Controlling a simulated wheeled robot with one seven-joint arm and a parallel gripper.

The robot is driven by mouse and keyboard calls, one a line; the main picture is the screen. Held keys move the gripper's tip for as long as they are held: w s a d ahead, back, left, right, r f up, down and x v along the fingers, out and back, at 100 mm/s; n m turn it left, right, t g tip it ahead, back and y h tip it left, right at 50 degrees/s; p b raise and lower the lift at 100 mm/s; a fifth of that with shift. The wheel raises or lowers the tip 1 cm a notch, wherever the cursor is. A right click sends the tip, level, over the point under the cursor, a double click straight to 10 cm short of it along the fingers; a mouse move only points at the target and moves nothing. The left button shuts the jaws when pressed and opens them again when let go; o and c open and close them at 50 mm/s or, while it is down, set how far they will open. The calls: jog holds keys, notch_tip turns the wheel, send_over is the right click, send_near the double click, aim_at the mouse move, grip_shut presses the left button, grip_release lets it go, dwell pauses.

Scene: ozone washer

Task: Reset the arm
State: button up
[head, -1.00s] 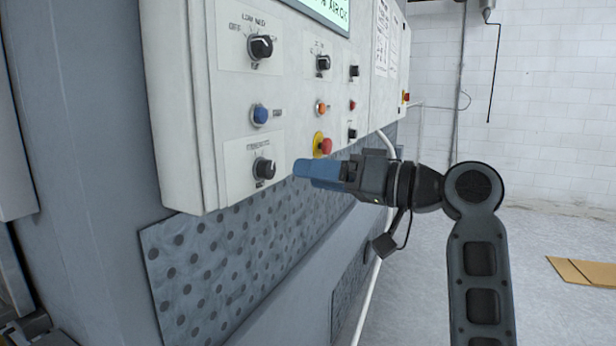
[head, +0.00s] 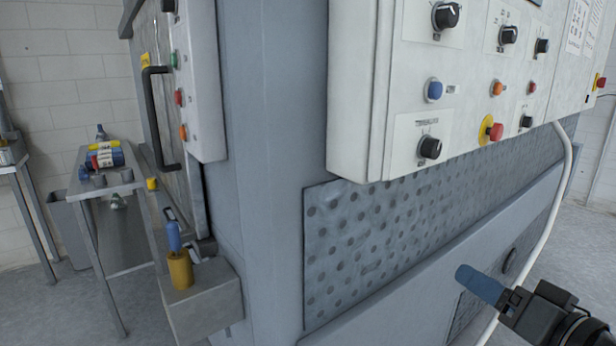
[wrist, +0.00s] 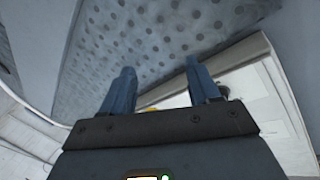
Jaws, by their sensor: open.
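The dotted panel (wrist: 150,40) fills the view beyond the fingers. The white control box (head: 375,130) is above and left of my gripper in the head view and touches nothing of mine. Most of my arm is outside the head view.
The control box carries a blue button (head: 433,90), a red emergency stop (head: 494,132) and several black knobs. A white pipe (head: 540,225) runs down near my gripper.

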jog(key=s+f+h, duration=0.5)
jog(key=s+f, duration=0.9)
jog(key=s, duration=0.5)
jog(key=s+a+r+n, duration=0.1)
jog(key=s+a+r, duration=0.1)
jog(key=s, duration=0.8)
jog(key=s+a+r+n, duration=0.1)
jog(key=s+a+n, duration=0.1)
jog(key=s, duration=0.8)
jog(key=shift+a+r+g, duration=0.2)
jog(key=shift+r+g, duration=0.2)
